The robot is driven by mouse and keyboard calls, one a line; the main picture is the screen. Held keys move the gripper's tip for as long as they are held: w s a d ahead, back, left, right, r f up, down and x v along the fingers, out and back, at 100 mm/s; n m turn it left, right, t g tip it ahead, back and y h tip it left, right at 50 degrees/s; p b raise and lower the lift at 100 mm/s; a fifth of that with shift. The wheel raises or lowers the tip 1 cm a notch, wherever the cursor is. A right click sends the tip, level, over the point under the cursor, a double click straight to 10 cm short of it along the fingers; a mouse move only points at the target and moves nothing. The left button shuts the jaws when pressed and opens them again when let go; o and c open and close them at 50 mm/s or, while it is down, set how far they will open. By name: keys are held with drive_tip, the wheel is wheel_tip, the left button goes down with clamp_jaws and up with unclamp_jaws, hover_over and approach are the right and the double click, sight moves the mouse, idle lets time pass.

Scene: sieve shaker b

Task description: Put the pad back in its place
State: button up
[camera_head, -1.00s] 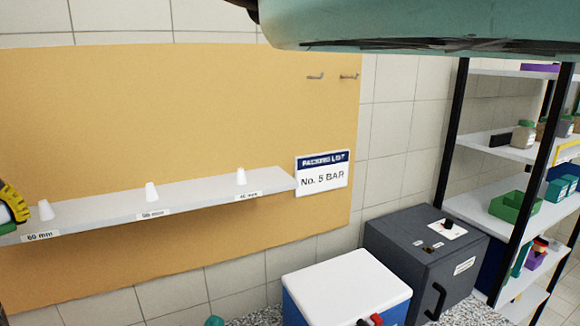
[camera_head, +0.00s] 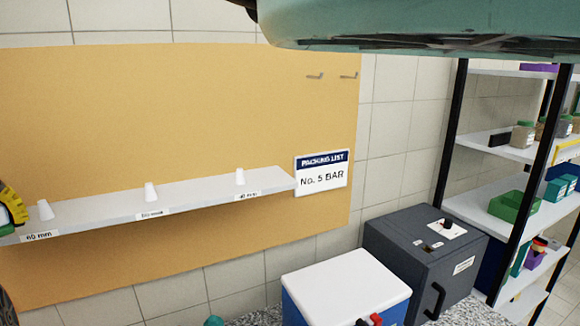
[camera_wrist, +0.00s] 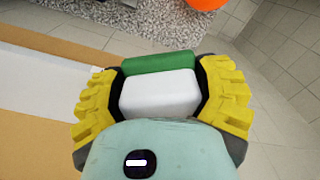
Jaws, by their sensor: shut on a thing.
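The pad shows in the wrist view as a white block (camera_wrist: 160,94) with a green layer (camera_wrist: 158,63) along its far side. My gripper (camera_wrist: 158,78) is shut on it, with a yellow ribbed finger against each side. In the head view only a yellow finger of my gripper (camera_head: 13,205) shows at the left edge, in front of the shelf's left end near the "60 mm" label. Most of the pad is out of the head view.
A narrow grey shelf (camera_head: 110,214) on a tan board (camera_head: 180,110) bears three white tapered pegs, with labels along its front. A packing list sign (camera_head: 322,173) hangs at its right end. A white-lidded blue box (camera_head: 345,277) and a dark grey cabinet (camera_head: 400,250) stand below.

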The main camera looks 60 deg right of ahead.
drive_tip(key=shift+d+h, duration=0.3)
drive_tip(key=shift+f, duration=0.2)
drive_tip(key=shift+w, duration=0.1)
drive_tip(key=shift+d, duration=0.1)
idle(0.3)
drive_tip(key=shift+a, duration=0.2)
drive_tip(key=shift+s+d+f, duration=0.15)
drive_tip(key=shift+s+f, duration=0.05)
drive_tip(key=shift+s, duration=0.05)
idle(0.3)
drive_tip(key=shift+s+a+f, duration=0.2)
drive_tip(key=shift+s+f, duration=0.05)
drive_tip(key=shift+s, duration=0.2)
drive_tip(key=shift+s+a+f, duration=0.15)
drive_tip(key=shift+s+f, duration=0.1)
drive_tip(key=shift+s, duration=0.2)
drive_tip(key=shift+a, duration=0.15)
